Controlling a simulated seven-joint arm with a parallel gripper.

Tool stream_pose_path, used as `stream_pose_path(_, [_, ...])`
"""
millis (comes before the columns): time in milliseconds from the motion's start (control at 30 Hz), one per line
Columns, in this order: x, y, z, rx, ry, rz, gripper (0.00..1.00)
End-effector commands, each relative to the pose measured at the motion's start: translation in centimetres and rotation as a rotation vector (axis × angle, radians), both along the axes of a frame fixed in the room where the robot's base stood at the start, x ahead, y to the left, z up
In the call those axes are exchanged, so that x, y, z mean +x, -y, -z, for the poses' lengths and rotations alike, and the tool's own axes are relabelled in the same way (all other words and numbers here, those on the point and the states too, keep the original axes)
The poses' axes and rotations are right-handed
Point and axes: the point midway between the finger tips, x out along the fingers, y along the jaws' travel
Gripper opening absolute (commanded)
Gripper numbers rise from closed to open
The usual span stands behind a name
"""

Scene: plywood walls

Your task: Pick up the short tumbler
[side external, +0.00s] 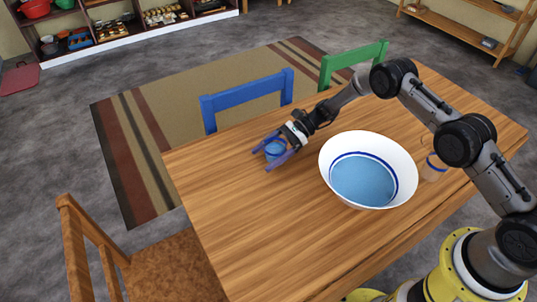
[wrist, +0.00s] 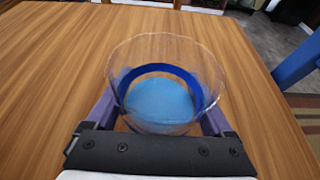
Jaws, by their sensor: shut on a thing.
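The short tumbler (wrist: 165,92) is clear with a dark blue band and a light blue bottom. In the side external view the tumbler (side external: 274,149) is at the far left part of the wooden table, between the fingers of my gripper (side external: 270,157). In the wrist view the purple fingers of my gripper (wrist: 163,118) press on both sides of the tumbler, and the gripper is shut on it. I cannot tell whether its base touches the table. The fingertips are partly hidden behind the tumbler.
A large white bowl (side external: 327,152) with a blue inside stands right of my gripper. Another clear cup (side external: 433,168) with a blue band stands right of the bowl. A blue chair (side external: 250,90) and a green chair (side external: 352,62) are at the far edge. The table's (side external: 235,230) near left is clear.

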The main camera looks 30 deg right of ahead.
Motion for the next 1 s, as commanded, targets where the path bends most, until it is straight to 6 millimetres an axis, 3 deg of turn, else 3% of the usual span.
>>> stream_pose_path(433, [0.1, 0.0, -3.2, 0.0, 0.004, -0.001, 0.2])
stream_pose_path(1000, [-4.4, 1.5, -8.6, 0.0, 0.002, 0.0, 0.2])
